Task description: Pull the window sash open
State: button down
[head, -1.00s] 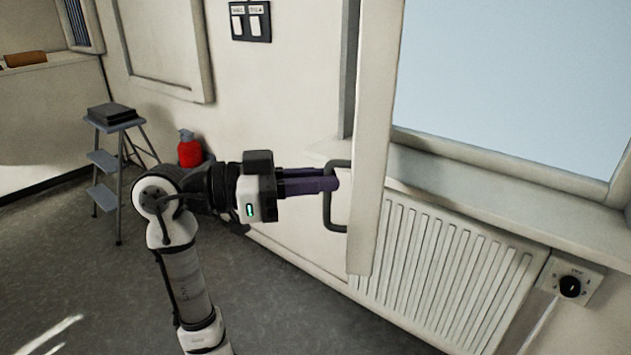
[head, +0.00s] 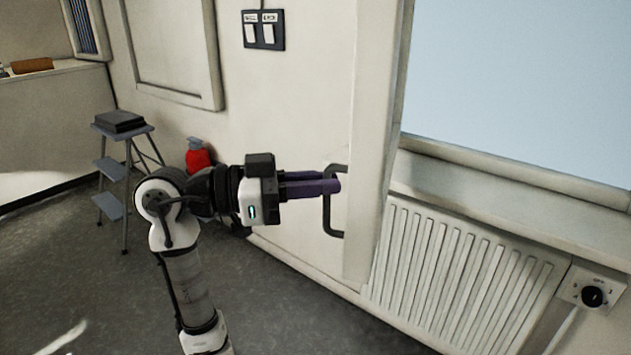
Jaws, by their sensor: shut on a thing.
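The window sash (head: 375,130) is a pale upright frame at right of centre, seen nearly edge-on and standing out from the wall. Its dark D-shaped handle (head: 328,218) sticks out on the left side. My gripper (head: 338,185) reaches in from the left with its purple fingers shut on the upright bar of the handle, in its upper half. The fingers hide part of the bar. The window opening (head: 520,90) shows pale blue to the right of the sash.
A ribbed radiator (head: 460,265) is under the sill (head: 500,200), with a dial (head: 593,296) to its right. A step stool (head: 122,165) and a red bottle (head: 198,157) stand at left. Switches (head: 263,30) are on the wall. Floor at lower left is clear.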

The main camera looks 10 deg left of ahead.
jog(key=shift+w, duration=0.45)
jog(key=c, duration=1.9)
grip_release()
jog(key=shift+c, duration=0.2)
jog(key=o, duration=0.5)
jog(key=shift+w+d+f, duration=0.15)
jog(key=shift+w+f, duration=0.1)
jog(key=shift+f, duration=0.05)
jog(key=shift+c, duration=0.2)
jog(key=shift+s, duration=0.1)
jog(key=b+v, duration=0.2)
jog(key=v, duration=1.2)
jog(key=shift+n, duration=0.3)
